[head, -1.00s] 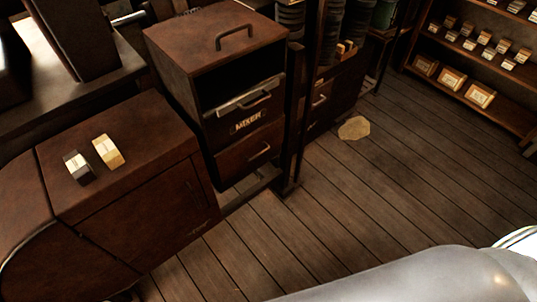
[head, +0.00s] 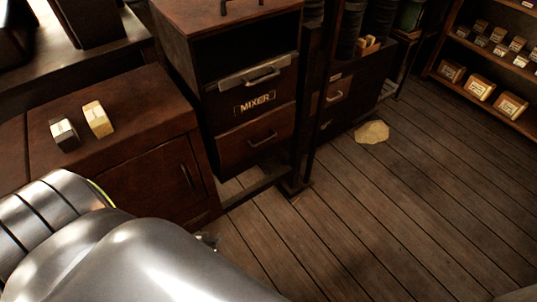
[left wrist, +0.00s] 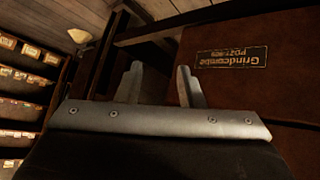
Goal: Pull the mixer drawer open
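The mixer drawer (head: 254,89) is in the brown cabinet in the head view, marked by a MIXER label. A metal bar handle (head: 262,76) crosses its upper part. Its front looks about level with the drawer below, and a dark open space is above it. My left gripper (left wrist: 160,85) has its two fingers spread with nothing between them in the left wrist view. In the head view my left arm hides most of it; only a small tip (head: 210,241) shows, low and to the left of the drawer. My right gripper is out of view.
A brown cabinet (head: 150,175) with two small blocks on top stands to the left. A dark post (head: 302,120) rises just right of the drawers. The plank floor (head: 350,220) in front is clear.

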